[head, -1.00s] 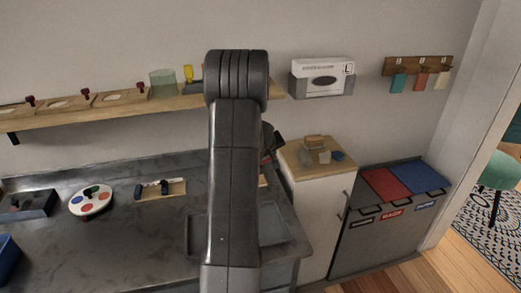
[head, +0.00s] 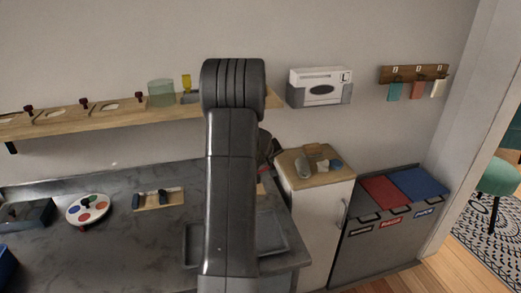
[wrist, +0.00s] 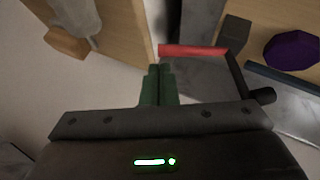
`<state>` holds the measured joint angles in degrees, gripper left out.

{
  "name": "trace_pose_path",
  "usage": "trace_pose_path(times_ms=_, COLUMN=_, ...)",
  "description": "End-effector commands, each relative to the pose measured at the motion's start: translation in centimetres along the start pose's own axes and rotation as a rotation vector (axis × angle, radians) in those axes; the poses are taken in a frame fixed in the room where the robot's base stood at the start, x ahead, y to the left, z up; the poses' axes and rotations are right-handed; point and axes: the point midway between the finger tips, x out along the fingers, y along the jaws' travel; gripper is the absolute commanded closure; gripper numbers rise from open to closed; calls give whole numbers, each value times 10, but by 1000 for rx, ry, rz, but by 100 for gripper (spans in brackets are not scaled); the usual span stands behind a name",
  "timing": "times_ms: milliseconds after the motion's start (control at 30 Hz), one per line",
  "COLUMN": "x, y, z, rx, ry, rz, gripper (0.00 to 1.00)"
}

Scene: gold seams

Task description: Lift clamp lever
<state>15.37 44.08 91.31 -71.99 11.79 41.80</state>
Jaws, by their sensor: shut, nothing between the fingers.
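In the wrist view, my gripper (wrist: 159,84) has its green fingers together, with nothing between them. A red bar (wrist: 193,50) lies just beyond and to the right of the fingertips. It seems joined to a dark arm (wrist: 239,76) that runs down to a black knob (wrist: 262,96). This may be the clamp lever, but I cannot tell for sure. I cannot tell whether the fingertips touch the red bar. In the head view, my own arm hides most of the area around the gripper.
A purple faceted piece (wrist: 292,49) sits on a wooden surface at right. The head view shows a shelf (head: 60,127), a counter with a colour disc (head: 87,209) and a wooden block with dark parts (head: 158,200), and a cabinet (head: 316,215) with small items on top.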

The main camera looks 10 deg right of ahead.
Motion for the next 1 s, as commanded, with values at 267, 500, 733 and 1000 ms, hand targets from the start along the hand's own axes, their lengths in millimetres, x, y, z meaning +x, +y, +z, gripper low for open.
trace_pose_path(times_ms=267, x=-46, y=6, z=-19, rx=2, ry=3, rz=1, gripper=100)
trace_pose_path(times_ms=500, x=-92, y=9, z=-19, rx=2, ry=3, rz=1, gripper=100)
trace_pose_path(times_ms=733, x=-120, y=11, z=-18, rx=1, ry=1, rz=1, gripper=100)
trace_pose_path(times_ms=1000, x=-126, y=11, z=-16, rx=1, ry=-2, rz=0, gripper=100)
